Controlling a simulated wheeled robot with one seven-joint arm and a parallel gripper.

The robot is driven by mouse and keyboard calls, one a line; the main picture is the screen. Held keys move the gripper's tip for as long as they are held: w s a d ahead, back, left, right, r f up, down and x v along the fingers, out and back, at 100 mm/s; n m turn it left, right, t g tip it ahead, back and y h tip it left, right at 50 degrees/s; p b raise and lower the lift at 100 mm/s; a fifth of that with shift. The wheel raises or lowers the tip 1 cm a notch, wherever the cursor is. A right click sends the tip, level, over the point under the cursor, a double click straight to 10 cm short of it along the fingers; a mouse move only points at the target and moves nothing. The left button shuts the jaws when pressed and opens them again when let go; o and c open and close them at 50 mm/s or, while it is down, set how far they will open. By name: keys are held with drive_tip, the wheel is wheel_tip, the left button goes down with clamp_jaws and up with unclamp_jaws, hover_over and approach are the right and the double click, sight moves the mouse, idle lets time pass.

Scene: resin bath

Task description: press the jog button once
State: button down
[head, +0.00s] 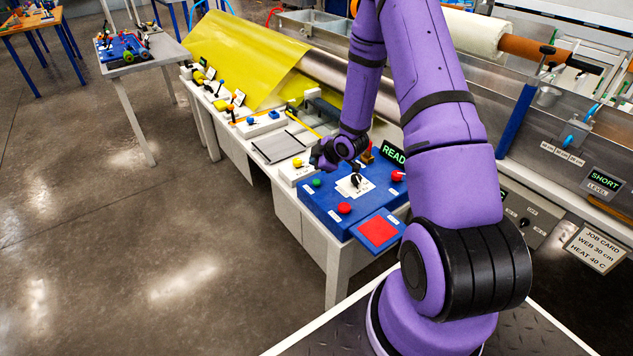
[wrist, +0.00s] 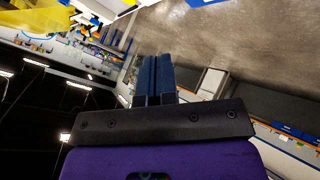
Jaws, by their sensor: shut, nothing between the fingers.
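A blue control panel (head: 325,205) on the bench carries a green button (head: 316,183), a red button (head: 344,208) near its front corner, another red button (head: 397,175) at the right, and a black knob (head: 356,182) on a white plate. The labels are too small to read, so I cannot tell which one is the jog button. My gripper (head: 322,156) is above the panel's back left part, beside a white box with a yellow button (head: 297,162). Its fingers (wrist: 155,75) are together and empty in the wrist view. I cannot tell whether it touches anything.
A lit green display (head: 394,152) reading "READ", partly hidden by my arm, stands behind the panel. A red pad in a blue frame (head: 378,231) sits at the panel's front. Small boxes, knobs and a yellow sheet (head: 240,55) line the bench leftward. The floor in front is clear.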

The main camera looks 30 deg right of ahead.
sight(316, 182)
drive_tip(key=shift+f, duration=2.45)
drive_tip(key=shift+f, duration=0.1)
drive_tip(key=shift+f, duration=0.3)
